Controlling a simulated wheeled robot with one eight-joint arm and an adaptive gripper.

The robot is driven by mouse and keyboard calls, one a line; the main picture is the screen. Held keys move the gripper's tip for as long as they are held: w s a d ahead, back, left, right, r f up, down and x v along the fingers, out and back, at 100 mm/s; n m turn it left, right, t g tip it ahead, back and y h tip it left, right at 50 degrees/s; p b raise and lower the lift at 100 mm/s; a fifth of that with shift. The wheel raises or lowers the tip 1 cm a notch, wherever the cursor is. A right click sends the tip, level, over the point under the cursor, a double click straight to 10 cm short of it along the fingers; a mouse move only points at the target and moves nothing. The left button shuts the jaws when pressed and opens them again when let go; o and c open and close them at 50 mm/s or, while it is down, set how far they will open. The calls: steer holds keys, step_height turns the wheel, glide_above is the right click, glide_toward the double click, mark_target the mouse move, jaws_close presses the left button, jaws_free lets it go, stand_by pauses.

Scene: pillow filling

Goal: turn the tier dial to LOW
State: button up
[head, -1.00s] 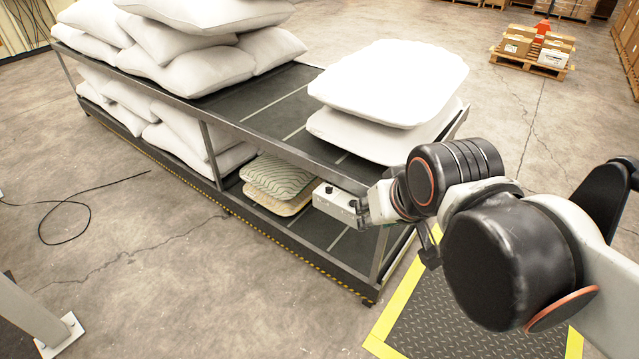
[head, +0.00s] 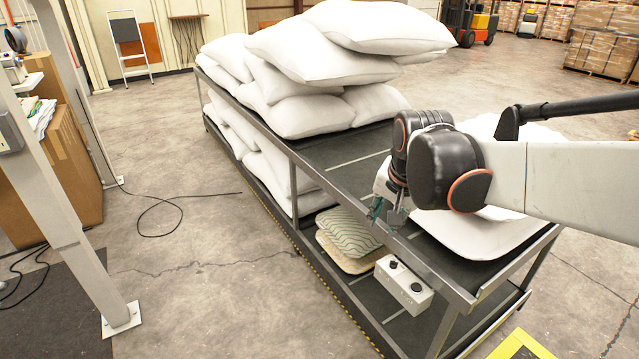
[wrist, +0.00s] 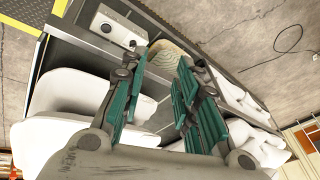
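I cannot read any dial marks, nor tell which knob is the tier dial. My gripper (head: 376,211) is above and behind the box, by the upper shelf's edge, not touching the box. In the wrist view, its green-padded fingers (wrist: 160,62) are spread with nothing between them, and the control box (wrist: 118,24) shows at upper left.
The rack's metal upper edge (head: 437,270) runs above the box. White pillows (head: 315,115) fill the upper shelf's far end; more lie under my arm. Patterned cushions (head: 345,235) lie left of the box. The floor in front is open, with a black cable (head: 160,210).

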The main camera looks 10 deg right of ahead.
steer(key=w+d+f+m+g+p, duration=0.1)
steer(key=w+d+f+m, duration=0.2)
steer(key=w, duration=0.2)
steer(key=w+d+f+m+g, duration=0.1)
steer(key=w+d+f+m, duration=0.2)
steer(key=w, duration=0.2)
steer(key=m+g+p, duration=0.2)
steer(key=m, duration=0.5)
glide_above(394, 262)
step_height(394, 262, down, 14)
steer(key=shift+y, duration=0.3)
step_height(394, 262, down, 14)
steer(key=b, duration=0.5)
steer(key=shift+r, duration=0.1)
jaws_close()
